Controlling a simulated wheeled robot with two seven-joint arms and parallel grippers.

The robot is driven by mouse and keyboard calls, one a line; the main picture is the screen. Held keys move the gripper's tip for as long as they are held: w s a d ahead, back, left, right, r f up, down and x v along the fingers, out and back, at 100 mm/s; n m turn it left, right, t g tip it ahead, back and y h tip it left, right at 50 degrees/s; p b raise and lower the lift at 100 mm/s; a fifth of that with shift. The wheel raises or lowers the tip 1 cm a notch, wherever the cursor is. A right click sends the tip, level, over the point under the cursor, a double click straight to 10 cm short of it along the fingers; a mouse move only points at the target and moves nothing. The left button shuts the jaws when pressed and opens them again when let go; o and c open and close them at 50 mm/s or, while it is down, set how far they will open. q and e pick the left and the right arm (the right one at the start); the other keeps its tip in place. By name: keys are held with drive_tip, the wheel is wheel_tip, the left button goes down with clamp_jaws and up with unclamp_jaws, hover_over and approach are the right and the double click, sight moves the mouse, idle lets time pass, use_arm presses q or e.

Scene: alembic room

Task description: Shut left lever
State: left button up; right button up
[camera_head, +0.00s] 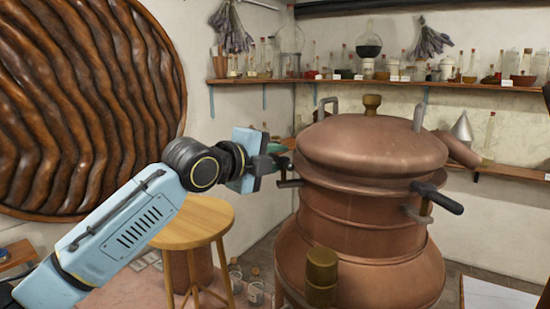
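The copper still (365,215) stands on the right, with a domed lid. The left lever (290,183) is a short dark handle sticking out to the left at the lid's lower edge. The right lever (437,196) is a dark handle sticking out on the still's right side. My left gripper (284,162) is beside the lid's left edge, just above the left lever in the picture. I cannot tell if it touches the lever. Its fingers are small and dark and partly hidden by the gripper body. My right gripper is not in view.
A round wooden stool (195,222) stands under my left arm. Shelves with bottles (480,88) line the back wall. A large ribbed wooden disc (80,100) is at the left.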

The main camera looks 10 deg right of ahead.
use_arm(q)
clamp_jaws()
drive_tip(key=shift+s+a+n+t+y, duration=0.55)
drive_tip(key=shift+n+t+y, duration=0.3)
drive_tip(key=shift+n+y, duration=2)
drive_tip(key=shift+s+a+n+t+y, duration=0.4)
drive_tip(key=shift+s+n+t+y, duration=0.35)
drive_tip(key=shift+n+y, duration=2.05)
drive_tip(key=shift+s+a+n+t+y, duration=0.7)
drive_tip(key=shift+n+y, duration=1.15)
drive_tip(key=shift+y, duration=1.9)
drive_tip(key=shift+w+d+t, duration=0.2)
drive_tip(key=shift+t, duration=0.1)
drive_tip(key=shift+o, duration=1.5)
unclamp_jaws()
